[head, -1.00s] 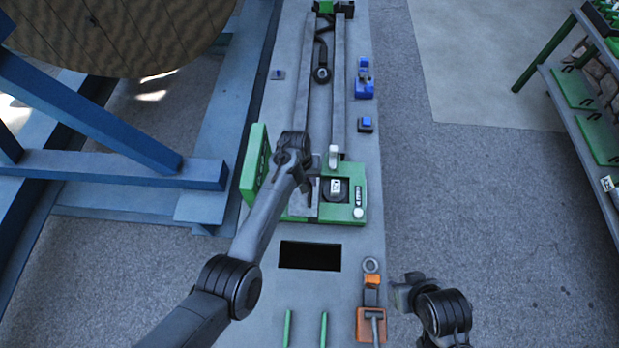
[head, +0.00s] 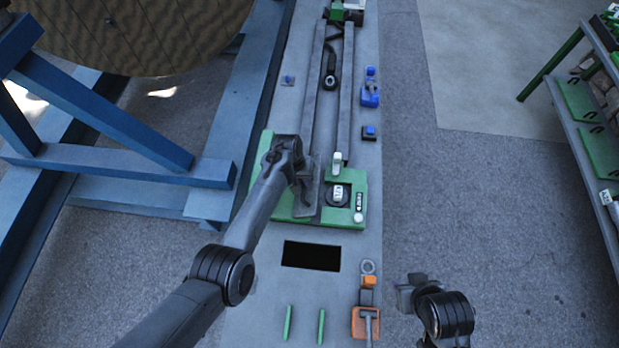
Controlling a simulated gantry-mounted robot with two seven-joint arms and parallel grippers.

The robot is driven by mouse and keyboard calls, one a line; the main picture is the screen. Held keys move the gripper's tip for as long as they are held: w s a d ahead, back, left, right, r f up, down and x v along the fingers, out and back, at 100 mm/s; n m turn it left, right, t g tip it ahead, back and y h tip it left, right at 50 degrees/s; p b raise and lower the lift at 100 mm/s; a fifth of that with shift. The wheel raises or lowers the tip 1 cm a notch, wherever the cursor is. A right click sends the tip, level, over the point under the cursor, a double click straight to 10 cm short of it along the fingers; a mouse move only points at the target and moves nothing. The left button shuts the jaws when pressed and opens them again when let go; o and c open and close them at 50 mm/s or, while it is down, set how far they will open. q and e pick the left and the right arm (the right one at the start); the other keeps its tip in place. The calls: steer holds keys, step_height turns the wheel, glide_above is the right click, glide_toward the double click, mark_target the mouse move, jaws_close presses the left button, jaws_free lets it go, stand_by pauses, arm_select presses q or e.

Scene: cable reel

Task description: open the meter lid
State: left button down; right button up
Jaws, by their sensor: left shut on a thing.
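The meter (head: 357,192) is a green box on the grey bench, with a round dial (head: 338,194) and a pale knob. Its green lid (head: 264,146) shows at the left side of the meter, leaning outward and largely covered by my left arm. My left gripper (head: 304,194) is over the left part of the meter, beside a grey plate. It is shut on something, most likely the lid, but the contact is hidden. My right gripper (head: 406,292) is right of the bench, near its front; its fingers are too unclear to read.
A dark rectangular opening (head: 311,256) lies in front of the meter. An orange clamp (head: 366,322) stands at the bench's front right. Blue parts (head: 370,90) sit behind on the right. A blue reel frame (head: 110,170) stands left, and a shelf (head: 585,110) right.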

arm_select(q)
steer(key=shift+s+a+f, duration=0.1)
steer(key=shift+a+f, duration=0.15)
steer(key=shift+a, duration=0.25)
steer(key=shift+s+a+f, duration=0.1)
steer(key=shift+a+f, duration=0.15)
steer(key=shift+a, duration=0.25)
steer(key=c, duration=1.4)
jaws_free()
steer(key=shift+o, duration=1.4)
steer(key=shift+w+d+r, duration=0.1)
steer(key=shift+d+r, duration=0.05)
steer(key=shift+r, duration=0.05)
steer(key=shift+r+p, duration=0.35)
steer(key=p+v, duration=0.1)
steer(key=v, duration=0.9)
steer(key=shift+p, duration=0.3)
